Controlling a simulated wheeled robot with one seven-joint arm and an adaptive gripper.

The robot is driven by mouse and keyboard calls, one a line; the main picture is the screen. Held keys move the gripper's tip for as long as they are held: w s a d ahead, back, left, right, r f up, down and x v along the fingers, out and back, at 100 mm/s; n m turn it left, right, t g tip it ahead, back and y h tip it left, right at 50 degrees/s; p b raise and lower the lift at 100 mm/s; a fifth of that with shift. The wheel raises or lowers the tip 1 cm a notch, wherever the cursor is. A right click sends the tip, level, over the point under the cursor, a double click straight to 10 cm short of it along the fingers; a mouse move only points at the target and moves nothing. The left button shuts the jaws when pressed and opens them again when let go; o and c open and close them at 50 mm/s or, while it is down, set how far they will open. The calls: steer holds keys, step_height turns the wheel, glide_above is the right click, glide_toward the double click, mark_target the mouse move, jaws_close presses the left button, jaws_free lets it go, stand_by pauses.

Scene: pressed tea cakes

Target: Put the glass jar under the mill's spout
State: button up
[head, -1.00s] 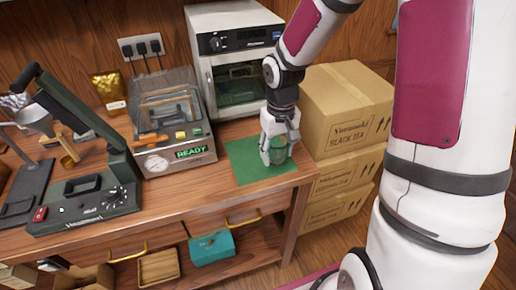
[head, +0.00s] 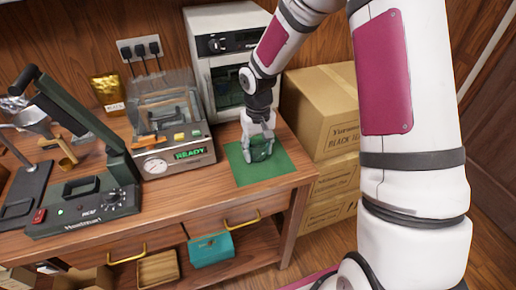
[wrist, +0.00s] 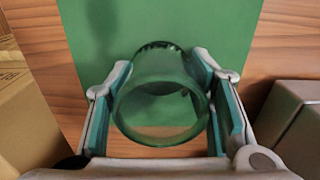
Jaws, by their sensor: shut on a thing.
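The glass jar (head: 262,151) is green-tinted and clear, held upright over the green mat at the right of the workbench. My gripper (head: 258,143) is shut on it from above, with one finger on each side. In the wrist view the open mouth of the jar (wrist: 160,112) faces the camera, between the teal pads of my gripper (wrist: 163,72). I cannot tell if its base touches the mat. At the far left stands a metal funnel-shaped part (head: 33,122) on a dark stand. I cannot tell if this is the mill, and no spout shows clearly.
The green mat (head: 241,176) lies near the bench's right end. Left of it stand a vacuum machine reading READY (head: 187,165) and a dark green sealer (head: 82,208). A white oven (head: 222,50) stands behind; stacked cartons (head: 325,110) are to the right.

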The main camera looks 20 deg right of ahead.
steer(key=shift+f, duration=0.1)
steer(key=o, duration=1.3)
steer(key=shift+o, duration=0.2)
